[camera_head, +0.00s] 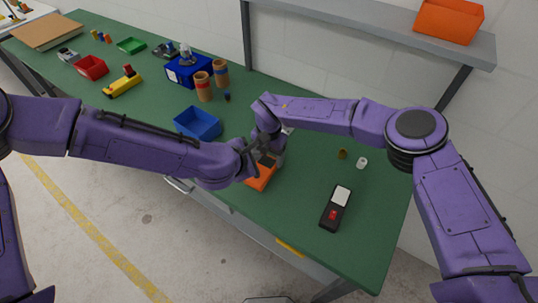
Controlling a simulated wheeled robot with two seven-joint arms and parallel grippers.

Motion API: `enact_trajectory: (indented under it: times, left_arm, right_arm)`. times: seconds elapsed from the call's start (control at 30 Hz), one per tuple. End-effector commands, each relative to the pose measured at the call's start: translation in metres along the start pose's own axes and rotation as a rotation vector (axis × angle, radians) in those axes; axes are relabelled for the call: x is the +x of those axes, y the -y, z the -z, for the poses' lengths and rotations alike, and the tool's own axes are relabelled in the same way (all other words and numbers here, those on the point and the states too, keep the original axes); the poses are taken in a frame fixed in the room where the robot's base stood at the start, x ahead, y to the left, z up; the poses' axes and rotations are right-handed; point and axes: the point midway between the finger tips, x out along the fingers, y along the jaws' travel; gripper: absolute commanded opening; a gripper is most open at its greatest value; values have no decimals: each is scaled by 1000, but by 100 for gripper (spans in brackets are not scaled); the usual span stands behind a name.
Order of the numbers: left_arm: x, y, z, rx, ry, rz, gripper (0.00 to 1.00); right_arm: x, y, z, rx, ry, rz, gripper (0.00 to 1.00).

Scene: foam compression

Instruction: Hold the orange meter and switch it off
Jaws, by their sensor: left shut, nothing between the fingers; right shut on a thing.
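The orange meter (261,177) sits at the front edge of the green table, in the middle of the view. Its upper part and its switch are hidden behind my grippers. My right gripper (277,152) is shut on the meter at its far side. My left gripper (256,158) is shut and empty, close over the near side of the meter. The two grippers overlap in the picture, so whether the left fingertips touch the meter cannot be told.
A black device with a red button (334,210) lies on the green table (300,228) to the right. A blue tray (197,123) stands left of the meter. Two brown cylinders (204,87) stand behind. A grey shelf (380,30) carries an orange bin (449,20). The table's right part is mostly clear.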

Motion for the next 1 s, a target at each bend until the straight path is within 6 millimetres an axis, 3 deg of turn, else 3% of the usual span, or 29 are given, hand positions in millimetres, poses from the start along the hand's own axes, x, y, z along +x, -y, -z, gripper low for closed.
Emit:
enact_trajectory:
  times: [0.17,0.2,0.27,0.57,1.0]
  left_arm:
    - [0,0,0,0,0,0,0]
    - [0,0,0,0,0,0,0]
    - [0,0,0,0,0,0,0]
    - [0,0,0,0,0,0,0]
    - [0,0,0,0,0,0,0]
  right_arm:
    - [2,1,0,-1,0,2,34]
    - [2,1,0,-1,-1,2,85]
    - [2,1,0,0,-1,2,100]
    - [-9,0,-1,0,1,-1,100]
    - [-106,-1,-1,0,0,1,100]
